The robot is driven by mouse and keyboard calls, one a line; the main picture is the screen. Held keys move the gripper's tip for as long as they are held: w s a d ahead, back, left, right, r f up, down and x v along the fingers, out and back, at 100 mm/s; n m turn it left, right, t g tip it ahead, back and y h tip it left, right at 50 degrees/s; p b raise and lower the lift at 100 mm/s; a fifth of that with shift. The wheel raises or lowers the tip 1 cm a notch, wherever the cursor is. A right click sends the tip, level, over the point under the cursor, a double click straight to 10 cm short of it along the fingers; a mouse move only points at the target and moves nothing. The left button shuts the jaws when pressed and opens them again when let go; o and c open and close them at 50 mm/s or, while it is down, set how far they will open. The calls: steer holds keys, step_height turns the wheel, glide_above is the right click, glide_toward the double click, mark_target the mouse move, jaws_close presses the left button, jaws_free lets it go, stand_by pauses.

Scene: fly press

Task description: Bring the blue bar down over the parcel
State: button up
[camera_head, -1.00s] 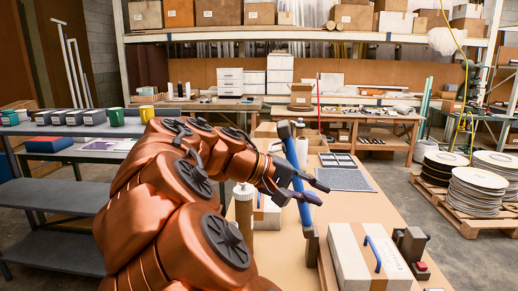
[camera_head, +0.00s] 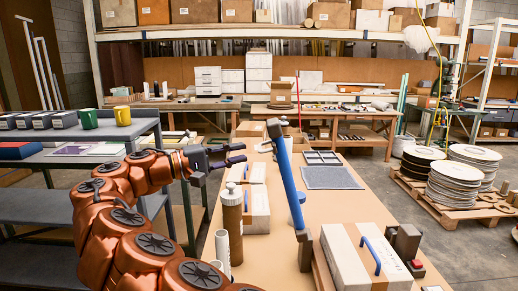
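The blue bar (camera_head: 288,184) stands raised and tilted, its dark-capped top leaning left. Its lower end meets a dark upright block (camera_head: 304,252) at the left side of the parcel. The parcel (camera_head: 345,266) is a pale box with a brown tape band, lying on the bench at the front right. A small blue handle (camera_head: 371,256) shows on its top. The bar is not over the parcel. My gripper (camera_head: 242,153) is left of the bar's upper part, fingers pointing right, apart and with nothing between them. It appears clear of the bar.
A brown bottle (camera_head: 231,222), white tubes (camera_head: 222,250) and another pale box (camera_head: 257,212) stand on the bench left of the bar. A dark block with a red button (camera_head: 408,245) is right of the parcel. A grey mat (camera_head: 331,177) lies behind.

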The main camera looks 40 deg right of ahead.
mark_target(259, 147)
steer(key=p+x, duration=0.1)
steer(key=x, duration=0.5)
steer(key=shift+d, duration=0.15)
jaws_close()
stand_by(0.4)
